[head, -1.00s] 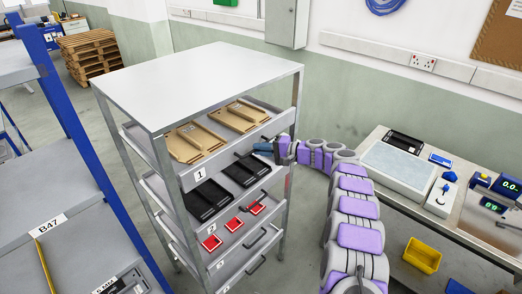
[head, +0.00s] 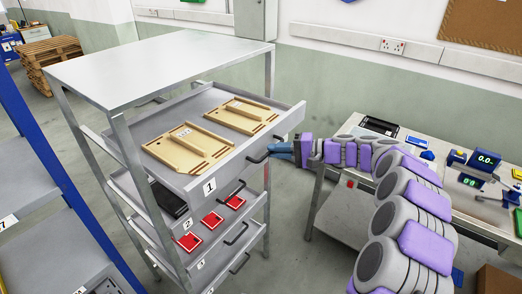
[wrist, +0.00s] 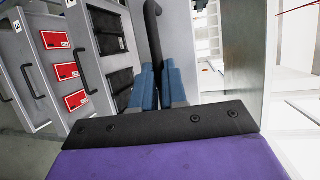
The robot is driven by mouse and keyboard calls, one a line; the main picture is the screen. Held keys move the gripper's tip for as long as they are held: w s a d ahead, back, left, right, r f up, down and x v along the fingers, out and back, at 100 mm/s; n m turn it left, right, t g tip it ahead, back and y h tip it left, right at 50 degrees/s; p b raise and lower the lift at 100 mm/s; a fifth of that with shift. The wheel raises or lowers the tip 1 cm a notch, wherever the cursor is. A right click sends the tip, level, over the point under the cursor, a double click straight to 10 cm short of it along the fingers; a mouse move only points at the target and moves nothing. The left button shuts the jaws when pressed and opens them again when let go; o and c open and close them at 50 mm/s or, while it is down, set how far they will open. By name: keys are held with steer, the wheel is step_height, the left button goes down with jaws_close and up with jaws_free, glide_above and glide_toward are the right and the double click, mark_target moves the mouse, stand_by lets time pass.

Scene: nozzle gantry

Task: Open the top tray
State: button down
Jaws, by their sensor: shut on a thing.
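The top tray (head: 232,163), a grey drawer labelled 1, stands pulled well out of the tray rack (head: 150,60) in the head view. Tan panels (head: 190,148) lie in it. Its black handle (head: 262,156) is on the front face, and it shows upright in the wrist view (wrist: 152,35). My gripper (head: 283,149) is at that handle, shut on it, with blue fingers (wrist: 158,88) around the bar in the wrist view. The fingertips' exact contact is partly hidden.
Lower trays, with red items (head: 212,220) and black items (head: 168,199), sit below in the rack. A workbench (head: 345,128) with devices stands at the right. A blue-post shelf (head: 40,190) is at the left. Floor shows between rack and bench.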

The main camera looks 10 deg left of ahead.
steer(key=s+d+b, duration=0.2)
steer(key=s+d, duration=0.2)
steer(key=d, duration=0.6)
steer(key=shift+s+d+f, duration=0.25)
steer(key=shift+s+d, duration=0.05)
steer(key=shift+d, duration=0.05)
steer(key=c, duration=1.3)
jaws_free()
steer(key=shift+w+a, duration=0.1)
steer(key=shift+o, duration=0.7)
steer(key=shift+r, duration=0.1)
steer(key=d+r+p, duration=0.2)
steer(key=d+r, duration=0.1)
steer(key=d, duration=1.4)
steer(key=shift+w, duration=0.1)
